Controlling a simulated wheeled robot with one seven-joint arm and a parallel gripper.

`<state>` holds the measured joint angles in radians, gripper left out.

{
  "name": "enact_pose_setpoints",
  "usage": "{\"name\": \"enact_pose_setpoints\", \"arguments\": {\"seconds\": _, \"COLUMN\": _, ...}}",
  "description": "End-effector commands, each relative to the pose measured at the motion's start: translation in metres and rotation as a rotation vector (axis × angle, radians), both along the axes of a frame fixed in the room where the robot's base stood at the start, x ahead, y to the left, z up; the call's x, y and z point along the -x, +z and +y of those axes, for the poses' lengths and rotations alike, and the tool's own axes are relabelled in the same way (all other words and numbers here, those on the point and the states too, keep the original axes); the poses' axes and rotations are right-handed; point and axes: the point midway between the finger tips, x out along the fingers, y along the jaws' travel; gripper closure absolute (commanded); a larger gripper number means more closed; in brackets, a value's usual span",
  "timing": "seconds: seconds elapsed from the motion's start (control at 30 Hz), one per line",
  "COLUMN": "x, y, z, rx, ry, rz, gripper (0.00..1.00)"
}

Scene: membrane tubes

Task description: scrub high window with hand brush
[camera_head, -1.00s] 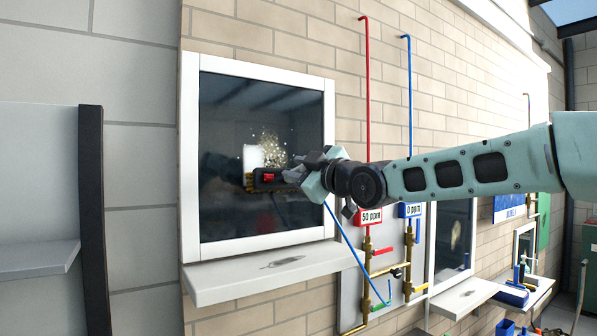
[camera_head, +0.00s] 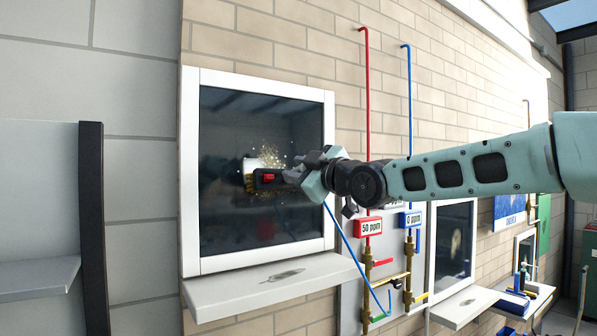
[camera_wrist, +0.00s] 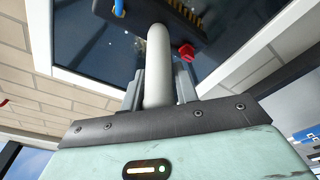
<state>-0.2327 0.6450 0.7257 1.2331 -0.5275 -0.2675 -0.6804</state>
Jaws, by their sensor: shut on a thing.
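The high window (camera_head: 240,222) has dark glass in a white frame. A patch of pale specks (camera_head: 270,153) shows around its middle. The hand brush (camera_head: 264,178), with a black body, red part and tan bristles, is up at the glass beside and partly over the specks. I cannot tell whether the bristles touch the glass. My gripper (camera_head: 312,172) is shut on the brush handle. In the wrist view, the pale round handle (camera_wrist: 158,58) stands between the fingers, with the brush's black body (camera_wrist: 150,10) beyond it; the bristle tips are mostly out of sight.
A white sill (camera_head: 270,288) juts out below the window. A blue hose (camera_head: 345,240) hangs from near the brush. Red and blue pipes with a 50 ppm tag (camera_head: 369,227) and a 0 ppm tag stand to the right. A grey shelf (camera_head: 35,275) is at the left.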

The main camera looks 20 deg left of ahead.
Motion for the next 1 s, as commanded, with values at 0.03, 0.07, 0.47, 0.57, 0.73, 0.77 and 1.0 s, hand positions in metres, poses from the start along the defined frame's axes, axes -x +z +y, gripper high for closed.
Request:
{"name": "enact_pose_setpoints", "arguments": {"seconds": 0.03, "x": 0.001, "y": 0.010, "z": 0.000, "rx": -0.006, "ry": 0.000, "rz": -0.008, "gripper": 0.92}}
{"name": "enact_pose_setpoints", "arguments": {"seconds": 0.07, "x": 0.001, "y": 0.011, "z": 0.000, "rx": -0.006, "ry": 0.000, "rz": -0.008, "gripper": 0.92}}
{"name": "enact_pose_setpoints", "arguments": {"seconds": 0.47, "x": 0.001, "y": 0.012, "z": 0.000, "rx": -0.006, "ry": 0.000, "rz": -0.007, "gripper": 0.92}}
{"name": "enact_pose_setpoints", "arguments": {"seconds": 0.57, "x": 0.001, "y": 0.015, "z": 0.000, "rx": -0.006, "ry": 0.001, "rz": -0.007, "gripper": 0.92}}
{"name": "enact_pose_setpoints", "arguments": {"seconds": 0.73, "x": 0.001, "y": 0.025, "z": 0.000, "rx": -0.007, "ry": 0.000, "rz": -0.007, "gripper": 0.91}}
{"name": "enact_pose_setpoints", "arguments": {"seconds": 0.77, "x": 0.001, "y": 0.027, "z": 0.000, "rx": -0.006, "ry": 0.001, "rz": -0.007, "gripper": 0.91}}
{"name": "enact_pose_setpoints", "arguments": {"seconds": 1.0, "x": 0.000, "y": 0.040, "z": 0.000, "rx": -0.007, "ry": 0.001, "rz": -0.006, "gripper": 0.91}}
